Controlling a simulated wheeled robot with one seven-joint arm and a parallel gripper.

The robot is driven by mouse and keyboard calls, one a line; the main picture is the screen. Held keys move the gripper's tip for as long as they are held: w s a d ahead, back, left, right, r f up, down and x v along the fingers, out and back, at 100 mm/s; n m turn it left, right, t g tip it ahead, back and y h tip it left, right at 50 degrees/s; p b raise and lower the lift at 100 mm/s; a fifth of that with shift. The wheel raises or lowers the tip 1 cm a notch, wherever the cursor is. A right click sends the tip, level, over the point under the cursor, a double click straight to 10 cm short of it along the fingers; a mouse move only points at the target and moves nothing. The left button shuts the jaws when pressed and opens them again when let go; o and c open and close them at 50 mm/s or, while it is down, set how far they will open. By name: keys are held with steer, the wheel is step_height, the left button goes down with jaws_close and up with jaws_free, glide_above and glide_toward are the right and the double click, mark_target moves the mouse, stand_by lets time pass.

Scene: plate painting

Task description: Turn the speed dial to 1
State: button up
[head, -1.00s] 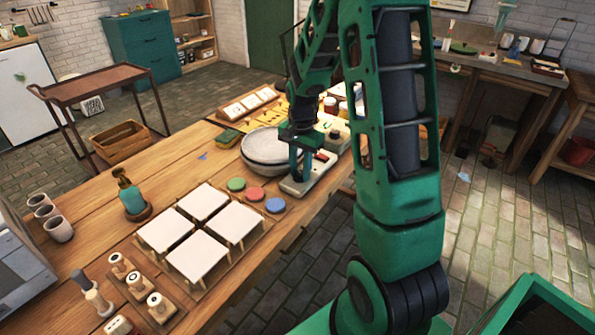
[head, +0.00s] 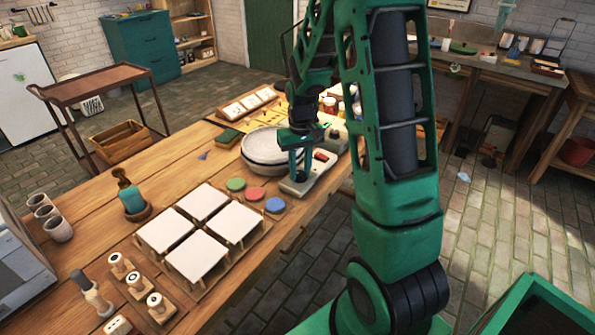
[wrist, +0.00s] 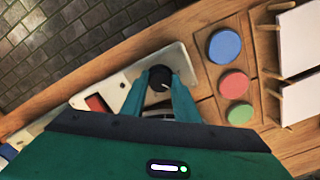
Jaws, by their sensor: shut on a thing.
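The speed dial (wrist: 160,79) is a round black knob with a pale pointer line, on a cream control box (wrist: 119,88) with a red switch (wrist: 96,103). In the wrist view the pointer slants toward the right; no numbers can be read. My gripper (wrist: 160,84) is shut on the dial, with one green finger on each side of it. In the head view my gripper (head: 297,178) stands over the near end of the control box (head: 313,175), and the dial is mostly hidden by the fingers.
A grey round wheel or bowl (head: 262,146) stands close beside the control box. Blue (head: 275,205), red (head: 255,194) and green (head: 235,184) discs lie nearby. White square tiles (head: 195,257) on small stands fill the tabletop in front.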

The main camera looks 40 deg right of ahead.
mark_target(300, 172)
steer(key=n, duration=0.4)
steer(key=shift+w+r+n, duration=0.1)
steer(key=shift+w+n, duration=0.05)
steer(key=shift+n, duration=2.45)
steer(key=o, duration=1.1)
steer(key=shift+c, duration=0.2)
step_height(300, 172, up, 11)
steer(key=shift+f, duration=0.2)
